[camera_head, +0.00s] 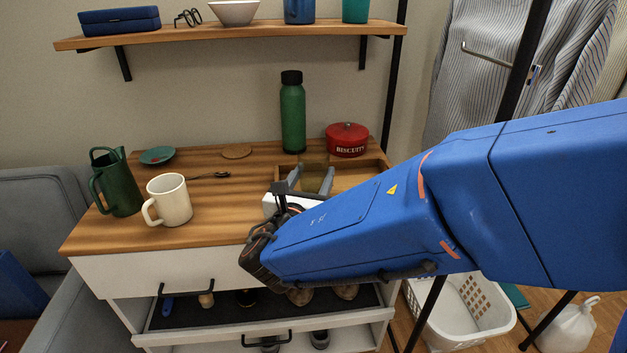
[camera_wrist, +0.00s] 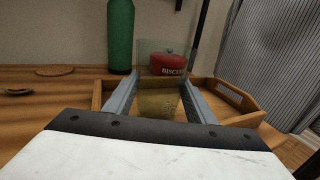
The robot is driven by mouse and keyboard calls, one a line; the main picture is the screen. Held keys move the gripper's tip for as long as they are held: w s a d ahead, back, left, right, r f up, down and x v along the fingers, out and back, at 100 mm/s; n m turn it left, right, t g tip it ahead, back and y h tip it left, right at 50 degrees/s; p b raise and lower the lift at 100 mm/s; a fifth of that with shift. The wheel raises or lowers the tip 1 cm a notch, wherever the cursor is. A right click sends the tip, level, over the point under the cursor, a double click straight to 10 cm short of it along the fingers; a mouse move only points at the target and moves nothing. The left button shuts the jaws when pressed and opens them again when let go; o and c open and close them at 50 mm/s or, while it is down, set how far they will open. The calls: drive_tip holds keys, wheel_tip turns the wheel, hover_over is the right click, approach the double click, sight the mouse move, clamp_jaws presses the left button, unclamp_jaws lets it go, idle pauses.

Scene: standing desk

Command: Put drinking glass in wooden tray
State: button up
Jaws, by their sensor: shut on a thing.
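The drinking glass (camera_wrist: 158,103) is see-through with an olive tint and stands upright between my fingers in the wrist view. It also shows in the head view (camera_head: 315,174). My gripper (camera_wrist: 158,88) is shut on it, one finger on each side. The wooden tray (camera_wrist: 238,97) lies around and under the glass in the wrist view, its walls showing left and right. In the head view the tray (camera_head: 372,164) is partly hidden by my arm. I cannot tell whether the glass base touches the tray floor.
A green bottle (camera_head: 292,118) and a red biscuit tin (camera_head: 347,140) stand behind the tray. A white mug (camera_head: 170,200), green jug (camera_head: 118,185), small dish (camera_head: 157,156), spoon (camera_head: 213,175) and coaster (camera_head: 237,152) are to the left. A shelf (camera_head: 240,34) hangs above.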

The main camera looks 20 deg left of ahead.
drive_tip(key=shift+f, duration=0.75)
drive_tip(key=o, duration=1.3)
drive_tip(key=shift+f, duration=0.1)
drive_tip(key=shift+s, duration=0.25)
drive_tip(key=s, duration=0.3)
drive_tip(key=s+d, duration=0.1)
drive_tip(key=s, duration=0.3)
drive_tip(key=s+d, duration=0.1)
drive_tip(key=s, duration=0.3)
drive_tip(key=shift+s, duration=0.2)
